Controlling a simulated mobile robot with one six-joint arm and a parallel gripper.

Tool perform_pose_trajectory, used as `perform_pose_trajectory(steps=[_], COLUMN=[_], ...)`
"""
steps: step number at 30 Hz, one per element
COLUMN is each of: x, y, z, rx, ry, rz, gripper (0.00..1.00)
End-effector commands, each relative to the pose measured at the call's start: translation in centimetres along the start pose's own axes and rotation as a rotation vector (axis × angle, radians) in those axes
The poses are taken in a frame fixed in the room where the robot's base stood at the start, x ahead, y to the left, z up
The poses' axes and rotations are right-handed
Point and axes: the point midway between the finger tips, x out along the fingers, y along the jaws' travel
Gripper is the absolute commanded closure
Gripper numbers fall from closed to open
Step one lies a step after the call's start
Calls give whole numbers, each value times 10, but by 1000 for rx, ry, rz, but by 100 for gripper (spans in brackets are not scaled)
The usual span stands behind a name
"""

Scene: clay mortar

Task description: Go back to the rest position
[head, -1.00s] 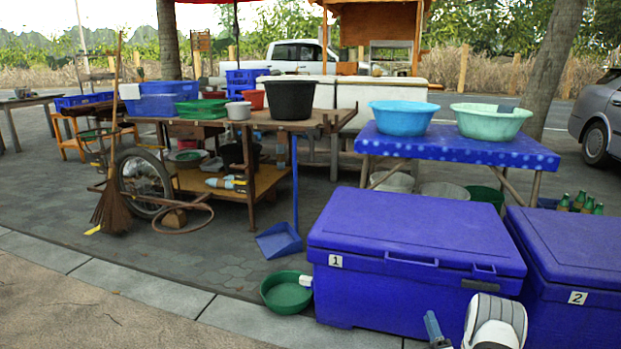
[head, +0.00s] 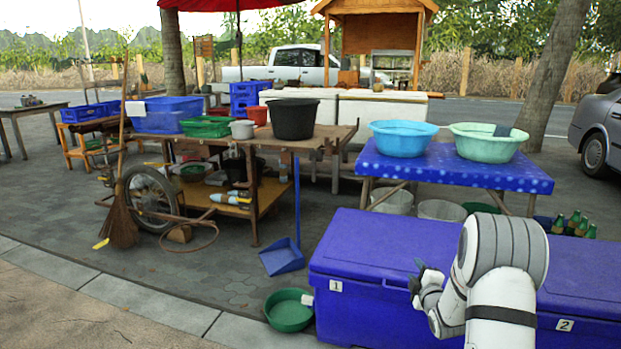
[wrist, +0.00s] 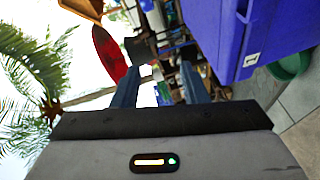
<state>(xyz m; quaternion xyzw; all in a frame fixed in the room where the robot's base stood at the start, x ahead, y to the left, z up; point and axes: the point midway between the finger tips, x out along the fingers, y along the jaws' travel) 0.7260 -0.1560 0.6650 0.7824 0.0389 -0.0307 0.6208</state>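My gripper (head: 418,280) is in front of the blue cooler box marked 1 (head: 350,255) in the head view, with my white arm bent up at the right. In the wrist view my gripper (wrist: 160,70) has two fingers standing apart, with nothing between them but the distant scene. The wrist view is turned on its side. It shows a blue cooler (wrist: 228,45) at the upper right, beyond the fingers.
A second cooler marked 2 (head: 590,325) stands at the right, partly behind my arm. A blue-clothed table (head: 460,172) with two basins is behind. A green bowl (head: 288,312) lies on the ground. A wooden cart (head: 265,200) stands left; paving (head: 150,270) before it is clear.

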Motion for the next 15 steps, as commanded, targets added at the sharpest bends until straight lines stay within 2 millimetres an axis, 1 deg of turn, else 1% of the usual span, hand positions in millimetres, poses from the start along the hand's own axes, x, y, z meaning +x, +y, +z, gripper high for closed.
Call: perform_pose_trajectory(steps=[1, 3, 5, 6, 8, 11, 12, 14, 15], x=[-9, -22, -37, -48, -67, -103, -119, -144, -163], y=[40, 67, 89, 103, 124, 155, 166, 183, 193], z=[-17, -32, -45, -54, -67, -90, -99, -112, -121], rx=[45, 122, 191, 239, 310, 431, 481, 553, 603], ry=[-25, -74, -121, -153, -204, -295, -333, -391, -432], rz=[-42, -112, -169, -206, -259, -342, -375, -421, -451], gripper=[61, 61, 61, 61, 61, 61, 61, 61, 61])
